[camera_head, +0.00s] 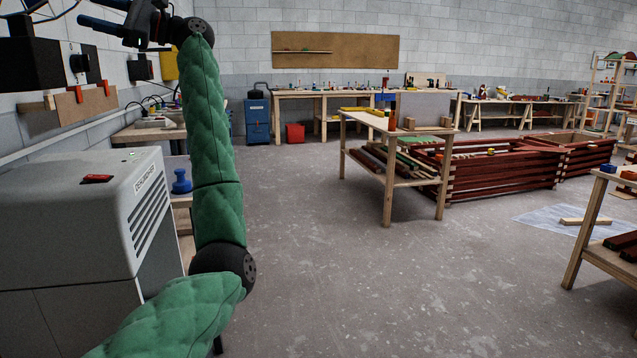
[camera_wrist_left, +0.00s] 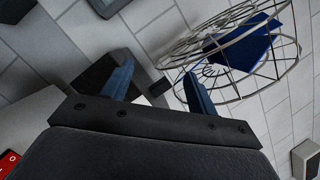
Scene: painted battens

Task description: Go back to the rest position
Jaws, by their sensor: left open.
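My left arm, in a green quilted sleeve, rises up the left of the head view. My left gripper (camera_head: 100,14) is raised high at the top left, near the wall. In the left wrist view its two blue fingers (camera_wrist_left: 158,84) stand apart with nothing between them, so it is open and empty. A round wire cage with a blue part (camera_wrist_left: 250,45) inside shows just beyond the right finger; I cannot tell how far off it is. My right gripper is in neither view.
A grey dehumidifier (camera_head: 80,215) with a red switch stands close on the left, below my arm. A wooden table (camera_head: 365,119), dark red slatted crates (camera_head: 500,170) and another table (camera_head: 612,258) stand to the right. The concrete floor (camera_head: 330,270) between is clear.

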